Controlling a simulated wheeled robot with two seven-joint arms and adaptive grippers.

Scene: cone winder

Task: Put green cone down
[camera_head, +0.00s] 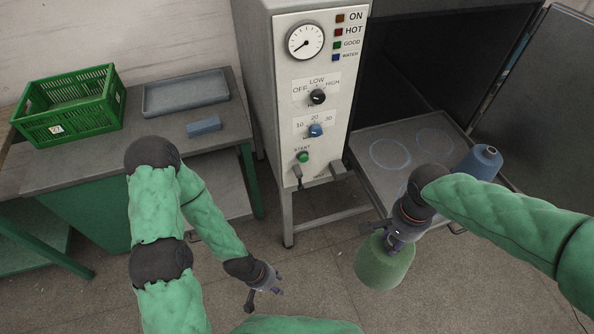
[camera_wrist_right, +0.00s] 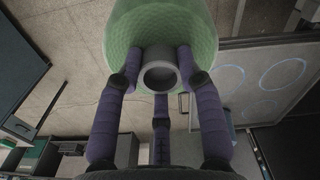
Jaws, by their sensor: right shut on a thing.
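The green cone (camera_head: 384,266) hangs from my right gripper (camera_head: 399,229), below it in the head view. In the right wrist view the gripper's dark fingers (camera_wrist_right: 160,95) close around the cone's grey tube end (camera_wrist_right: 160,76), and the green body (camera_wrist_right: 160,22) spreads beyond. The cone is apart from the tray (camera_head: 384,181), in front of its near edge, with floor seen around it. The tray has blue ring marks; two are clear of things. A blue cone (camera_head: 478,163) stands at the tray's right. My left gripper (camera_head: 265,284) is empty over the floor, fingers spread.
The tray sits at the mouth of an open dark chamber, its door (camera_head: 535,85) swung right. A control panel (camera_head: 317,100) is left of it. A bench at left bears a green crate (camera_head: 66,118), a grey tray (camera_head: 185,105) and a blue block (camera_head: 203,126).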

